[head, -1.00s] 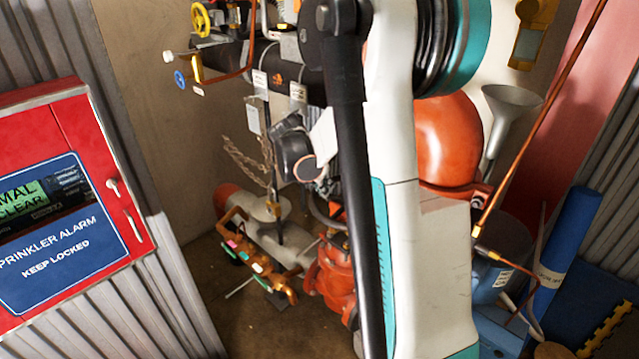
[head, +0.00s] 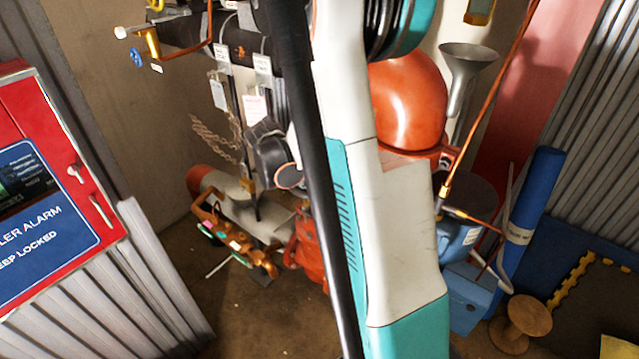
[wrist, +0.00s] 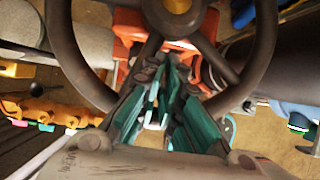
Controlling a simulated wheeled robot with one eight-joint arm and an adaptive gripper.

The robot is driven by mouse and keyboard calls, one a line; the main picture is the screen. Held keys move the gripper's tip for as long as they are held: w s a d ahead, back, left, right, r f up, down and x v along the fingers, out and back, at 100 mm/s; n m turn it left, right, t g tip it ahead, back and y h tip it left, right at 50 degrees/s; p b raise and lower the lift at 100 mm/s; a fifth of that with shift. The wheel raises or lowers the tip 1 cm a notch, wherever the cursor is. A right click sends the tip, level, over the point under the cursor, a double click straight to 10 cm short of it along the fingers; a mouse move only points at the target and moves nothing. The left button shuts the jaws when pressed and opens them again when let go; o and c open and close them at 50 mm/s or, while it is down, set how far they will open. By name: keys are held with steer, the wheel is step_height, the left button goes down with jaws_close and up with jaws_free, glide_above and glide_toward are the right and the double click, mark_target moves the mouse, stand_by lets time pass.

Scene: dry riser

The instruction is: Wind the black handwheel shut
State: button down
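The black handwheel (wrist: 262,52) fills the upper part of the wrist view, with dark spokes and a brass-coloured hub (wrist: 178,6). Its upper rim is cut off by the frame edge. A red-orange valve body (wrist: 126,50) shows behind the spokes. My gripper (wrist: 174,85) has teal-faced dark fingers that point toward the wheel, below the hub and between two lower spokes. The fingertips look close together; whether they touch is unclear. I see no rim or spoke held between them. In the head view I cannot make out the handwheel; my arm covers much of the middle.
A red valve (head: 306,250) and orange-brown pipework (head: 235,240) stand low behind my arm. A red sprinkler alarm cabinet (head: 50,190) is at left. A large orange-red vessel (head: 408,105), a copper pipe (head: 490,100) and a blue roll (head: 527,215) are at right. Bare floor (head: 240,320) shows in front.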

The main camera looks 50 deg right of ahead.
steer(key=w, duration=0.4)
steer(key=shift+w+r, duration=0.15)
steer(key=shift+w, duration=0.1)
step_height(320, 180, up, 5)
steer(key=p, duration=0.3)
steer(key=shift+a, duration=0.1)
steer(key=shift+s, duration=0.1)
